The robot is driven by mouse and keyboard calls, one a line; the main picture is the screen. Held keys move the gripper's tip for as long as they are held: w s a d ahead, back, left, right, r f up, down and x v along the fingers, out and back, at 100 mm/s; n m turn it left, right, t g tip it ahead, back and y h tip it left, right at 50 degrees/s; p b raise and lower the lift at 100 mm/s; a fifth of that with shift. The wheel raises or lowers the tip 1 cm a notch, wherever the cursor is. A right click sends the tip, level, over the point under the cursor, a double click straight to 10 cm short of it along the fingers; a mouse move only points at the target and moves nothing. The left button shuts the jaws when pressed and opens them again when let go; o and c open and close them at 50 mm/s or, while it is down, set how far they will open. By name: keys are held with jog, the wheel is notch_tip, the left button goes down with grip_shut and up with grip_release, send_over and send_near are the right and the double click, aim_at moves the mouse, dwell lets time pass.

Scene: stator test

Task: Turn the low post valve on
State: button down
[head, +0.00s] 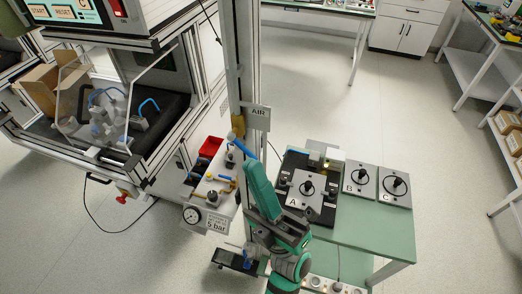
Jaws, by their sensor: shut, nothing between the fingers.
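The upright post (239,65) stands at the middle of the head view and carries a grey AIR sign (258,117). My teal arm rises from the bottom middle and covers the lower post.
A green bench (372,232) with plates marked A, B and C stands right of my arm. A framed machine cell fills the upper left. Floor is open behind the bench.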

notch_tip(320, 180, up, 5)
jog(key=a+n+g+y, duration=0.2)
jog(key=n+g+y, duration=0.2)
jog(key=n+g, duration=1.55)
jog(key=n+t+h, duration=0.2)
jog(key=t+h, duration=0.2)
jog(key=h, duration=1.6)
send_near(252, 154)
jog(key=shift+m, duration=0.25)
jog(key=x, duration=0.6)
jog(key=shift+a+f, duration=0.15)
jog(key=shift+w, duration=0.15)
